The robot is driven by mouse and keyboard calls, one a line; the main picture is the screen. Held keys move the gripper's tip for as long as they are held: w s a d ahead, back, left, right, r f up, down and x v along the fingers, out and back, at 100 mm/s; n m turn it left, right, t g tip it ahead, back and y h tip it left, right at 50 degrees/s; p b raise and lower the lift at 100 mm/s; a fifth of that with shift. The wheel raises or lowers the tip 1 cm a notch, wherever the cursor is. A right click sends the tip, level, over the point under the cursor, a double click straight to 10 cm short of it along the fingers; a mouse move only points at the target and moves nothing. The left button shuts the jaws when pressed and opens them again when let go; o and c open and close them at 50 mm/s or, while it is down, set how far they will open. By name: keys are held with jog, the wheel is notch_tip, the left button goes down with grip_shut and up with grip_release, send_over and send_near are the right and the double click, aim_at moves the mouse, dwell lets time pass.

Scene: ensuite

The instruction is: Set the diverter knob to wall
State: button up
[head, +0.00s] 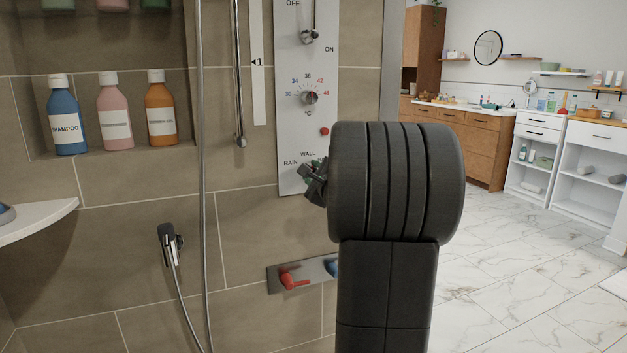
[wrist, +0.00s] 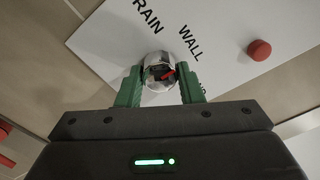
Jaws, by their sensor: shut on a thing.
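The diverter knob (wrist: 155,62) is a round chrome knob with a red pointer mark on its face. In the wrist view it sits between the two green fingers of my gripper (wrist: 162,82), which is shut on it. The red mark lies on the right part of the face and slants up to the right, toward the side of the WALL label (wrist: 190,43). The RAIN label (wrist: 147,17) is above left of WALL, and a third label at right is mostly hidden by a finger. In the head view my gripper (head: 315,182) is at the panel's lower end and hides the knob.
The white shower panel (head: 292,140) carries a temperature dial (head: 309,97) and a red button (head: 324,131) above the knob. A hand shower (head: 170,245) hangs at left. Red (head: 292,279) and blue levers sit on a plate below. Marble floor is open at right.

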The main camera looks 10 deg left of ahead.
dwell(0.4)
jog(key=o, duration=1)
jog(key=v, duration=1.3)
jog(key=shift+s+d+p, duration=0.25)
jog(key=shift+s+p, duration=0.05)
jog(key=shift+s, duration=0.05)
jog(key=x, duration=1.4)
